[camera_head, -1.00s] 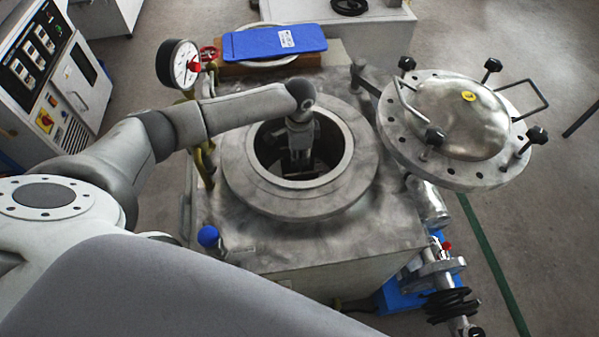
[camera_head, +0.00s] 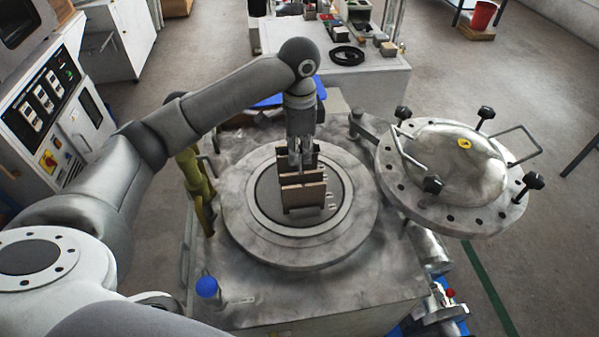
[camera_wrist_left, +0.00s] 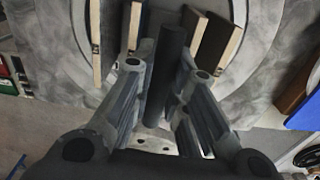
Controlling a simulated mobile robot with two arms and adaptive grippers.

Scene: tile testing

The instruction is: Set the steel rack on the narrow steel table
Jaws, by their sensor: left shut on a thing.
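My left gripper (camera_head: 302,160) is shut on the steel rack, which carries several upright tiles (camera_head: 302,194). In the left wrist view the rack's dark bar (camera_wrist_left: 166,75) stands between the fingers (camera_wrist_left: 165,95), with pale-edged tiles (camera_wrist_left: 222,45) on both sides. The rack hangs upright over the round opening of the steel vessel (camera_head: 245,225); its exact height above the rim is hard to tell. Most of the rack's frame is hidden by tiles and gripper. I cannot surely identify the narrow steel table. My right gripper is not in view.
The vessel's heavy round lid (camera_head: 455,170) is swung open to the right, with knobs and handles sticking up. A white bench (camera_head: 375,95) with small items stands behind. A control cabinet (camera_head: 60,110) is at left. Open floor (camera_head: 540,230) lies to the right.

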